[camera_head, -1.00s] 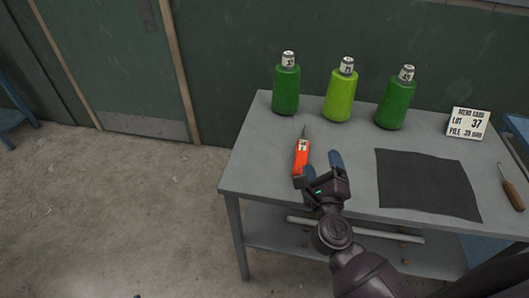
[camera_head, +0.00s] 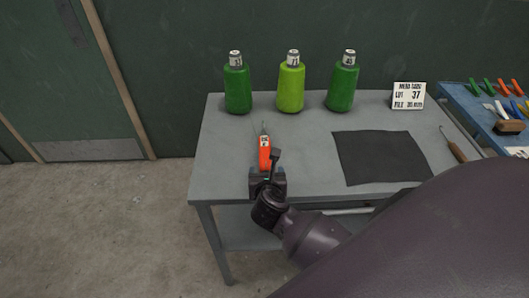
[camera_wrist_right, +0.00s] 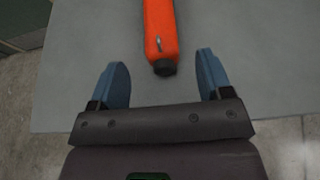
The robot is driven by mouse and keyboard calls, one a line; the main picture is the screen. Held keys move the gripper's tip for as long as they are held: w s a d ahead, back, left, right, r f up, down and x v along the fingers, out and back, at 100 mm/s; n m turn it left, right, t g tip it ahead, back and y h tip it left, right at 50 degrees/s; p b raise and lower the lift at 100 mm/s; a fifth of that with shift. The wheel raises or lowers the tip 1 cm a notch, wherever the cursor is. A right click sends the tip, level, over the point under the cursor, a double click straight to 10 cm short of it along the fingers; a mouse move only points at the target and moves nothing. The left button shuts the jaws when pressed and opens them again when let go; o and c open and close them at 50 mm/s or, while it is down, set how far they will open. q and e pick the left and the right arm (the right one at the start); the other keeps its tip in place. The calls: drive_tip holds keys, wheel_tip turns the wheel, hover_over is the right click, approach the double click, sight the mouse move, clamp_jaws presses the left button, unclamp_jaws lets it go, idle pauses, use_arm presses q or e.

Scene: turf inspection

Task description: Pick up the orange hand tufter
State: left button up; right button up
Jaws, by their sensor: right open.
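The orange hand tufter (camera_head: 265,152) lies on the grey table near its front left, its thin metal tip pointing toward the back. My right gripper (camera_head: 270,168) is at the table's front edge, at the tufter's near end, and partly covers it in the head view. In the right wrist view the two blue fingers of my right gripper (camera_wrist_right: 163,82) are spread apart. The dark butt end of the orange tufter (camera_wrist_right: 160,35) reaches between their tips, touching neither finger. My left gripper is not in view.
A blue table (camera_head: 470,108) with several tools stands at right.

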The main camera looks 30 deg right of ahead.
sight(266, 166)
drive_tip(key=shift+x, duration=2.95)
drive_tip(key=c, duration=1.1)
drive_tip(key=shift+r, duration=0.1)
drive_tip(key=shift+c, duration=0.9)
